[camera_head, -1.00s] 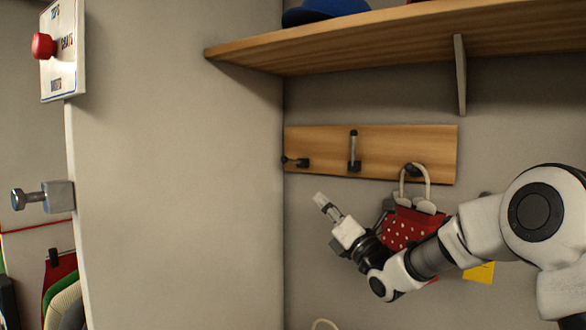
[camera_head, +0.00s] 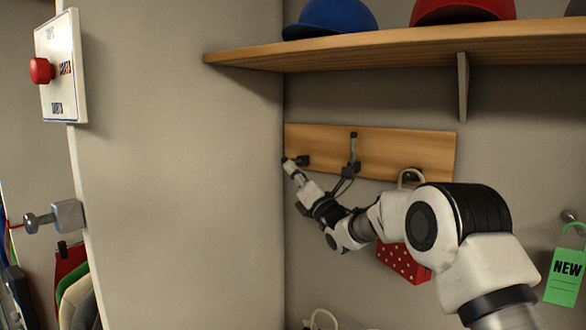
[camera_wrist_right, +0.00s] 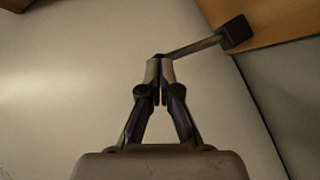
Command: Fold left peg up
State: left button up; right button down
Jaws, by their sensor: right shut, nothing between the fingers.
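The left peg (camera_head: 303,160) is at the left end of the wooden peg board (camera_head: 400,150). In the right wrist view its dark base (camera_wrist_right: 236,33) is at the upper right, and its thin rod (camera_wrist_right: 195,47) sticks out leftward, folded down off the vertical. My right gripper (camera_head: 290,168) is shut and empty, with its fingertips right at the rod's free end; the wrist view also shows the closed fingertips (camera_wrist_right: 159,66) there. Whether they touch the rod I cannot tell. The middle peg (camera_head: 353,150) stands upright. My left gripper is not in view.
A red dotted bag (camera_head: 402,264) hangs at the right part of the board, partly behind my right arm. A shelf (camera_head: 400,48) with a blue cap (camera_head: 330,17) and a red cap (camera_head: 464,10) runs above. A wall panel (camera_head: 180,170) stands close on the left.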

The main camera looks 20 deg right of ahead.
pick_arm(q)
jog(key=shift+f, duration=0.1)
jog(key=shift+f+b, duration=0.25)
jog(key=shift+b, duration=0.05)
pick_arm(e)
jog(key=shift+r, duration=0.2)
